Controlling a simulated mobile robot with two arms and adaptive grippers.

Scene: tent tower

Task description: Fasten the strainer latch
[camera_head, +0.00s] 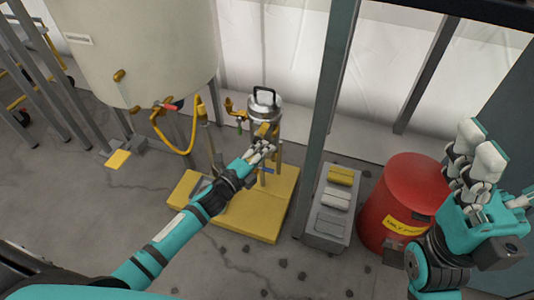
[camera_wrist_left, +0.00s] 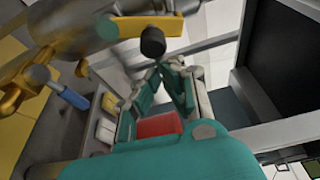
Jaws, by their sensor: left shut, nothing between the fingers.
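The strainer (camera_head: 264,112) is a silver canister with a black lid handle, upright on a yellow base (camera_head: 272,215). It shows large and blurred at the top left of the left wrist view (camera_wrist_left: 75,28). My left gripper (camera_head: 266,148) is shut and empty, just in front of the strainer's lower body. Its fingers (camera_wrist_left: 172,85) show in the left wrist view near a dark round knob (camera_wrist_left: 152,42); I cannot tell whether they touch it. The latch itself cannot be made out clearly. My right gripper (camera_head: 492,170) is open and empty, raised at the right.
A large cream tank (camera_head: 145,50) stands at the left, with a yellow hose (camera_head: 175,148) beside it. Small dark stones lie on the floor.

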